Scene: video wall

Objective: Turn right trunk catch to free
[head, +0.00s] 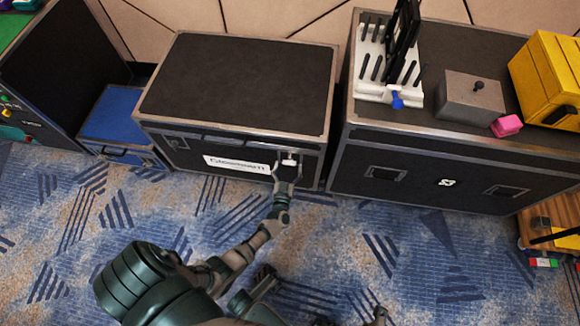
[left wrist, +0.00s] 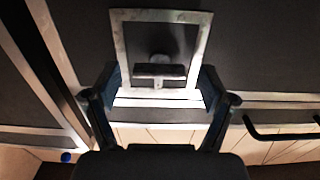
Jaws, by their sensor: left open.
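The black trunk (head: 235,85) with metal edges and a white label (head: 236,165) stands on the carpet with its lid down. Its right catch (head: 290,160) is on the front near the right end. In the left wrist view the catch (left wrist: 160,70) is a small metal piece with a dark crossbar inside a square metal frame. My left gripper (head: 287,176) is at this catch. Its open fingers (left wrist: 160,92) stand on either side of the catch's lower part; whether they touch it I cannot tell. My right gripper is not clearly in view.
A larger black case (head: 415,165) stands close on the right, bearing a rack (head: 388,65), a grey box (head: 470,95), a pink block (head: 507,126) and a yellow crate (head: 550,75). A blue case (head: 112,115) is on the left. The carpet in front is largely clear.

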